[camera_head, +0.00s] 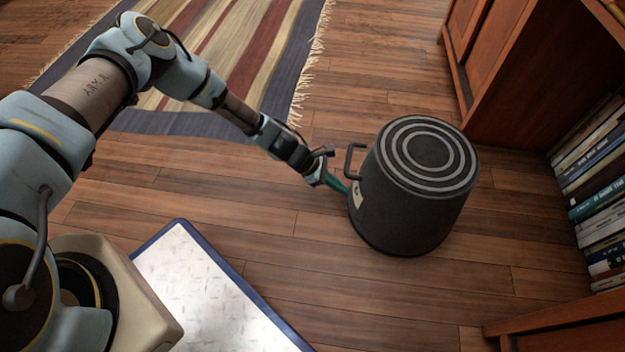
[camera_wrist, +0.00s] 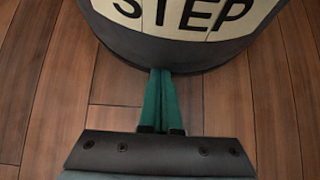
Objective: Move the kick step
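The kick step (camera_head: 415,185) is a dark grey round drum with pale rings on its top. It stands upright on the wooden floor, right of centre in the head view. A black handle (camera_head: 349,158) sticks out on its left side, with a cream label below. In the wrist view, the lower side of the kick step (camera_wrist: 180,50) and its "STEP" label (camera_wrist: 190,15) fill the top. My gripper (camera_head: 343,188) is at the step's left side, below the handle. Its green fingers (camera_wrist: 162,85) are together and point at the step's lower wall, seeming to touch it. Nothing shows between them.
Wooden bookcases (camera_head: 540,85) stand to the right, with a row of books (camera_head: 600,190) near the step. A striped, fringed rug (camera_head: 225,60) lies at the upper left. A pale, blue-edged panel (camera_head: 205,290) lies at the lower left. Bare floor (camera_head: 330,270) is in front.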

